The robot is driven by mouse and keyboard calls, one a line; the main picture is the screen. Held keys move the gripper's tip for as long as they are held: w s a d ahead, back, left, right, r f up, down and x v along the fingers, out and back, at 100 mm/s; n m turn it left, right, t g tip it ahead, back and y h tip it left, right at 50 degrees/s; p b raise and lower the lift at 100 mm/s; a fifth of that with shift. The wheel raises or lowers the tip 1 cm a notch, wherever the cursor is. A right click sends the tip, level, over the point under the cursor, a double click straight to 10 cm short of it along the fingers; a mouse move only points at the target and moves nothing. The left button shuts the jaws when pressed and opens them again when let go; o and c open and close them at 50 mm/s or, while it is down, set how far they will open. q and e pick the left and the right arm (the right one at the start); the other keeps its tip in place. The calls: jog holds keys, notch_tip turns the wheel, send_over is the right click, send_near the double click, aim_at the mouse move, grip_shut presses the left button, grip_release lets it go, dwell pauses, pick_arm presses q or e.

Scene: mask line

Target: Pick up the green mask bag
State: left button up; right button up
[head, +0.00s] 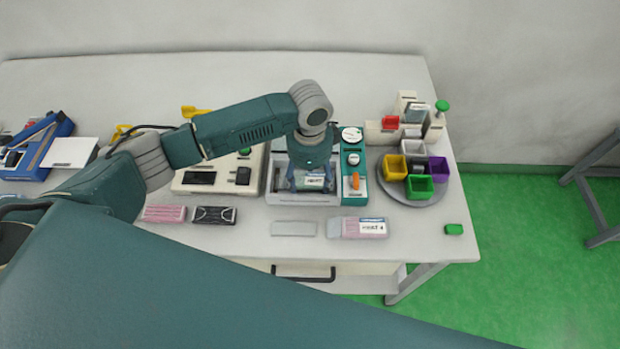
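My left gripper (310,180) points down into a white tray (304,199) at the middle of the table. A small pale bag with a green and white label (314,182) lies there between or just under the fingertips; it looks like the green mask bag. The fingers reach down on both sides of it, but I cannot tell whether they press on it. The gripper and wrist hide part of the bag and tray. My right gripper is not in view.
A pink-and-white bag (358,228) and a clear flat piece (294,228) lie in front of the tray. A teal device (353,190) stands close on its right, and a beige device (215,180) on its left. A round plate (411,198) holds several coloured bins.

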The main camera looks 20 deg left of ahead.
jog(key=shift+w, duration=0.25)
pick_arm(q)
jog(key=shift+w+r, duration=0.1)
jog(key=shift+r, duration=0.45)
notch_tip(320, 180, up, 18)
jog(key=b, duration=0.3)
notch_tip(320, 180, up, 6)
jog(key=p, duration=0.7)
send_over(310, 182)
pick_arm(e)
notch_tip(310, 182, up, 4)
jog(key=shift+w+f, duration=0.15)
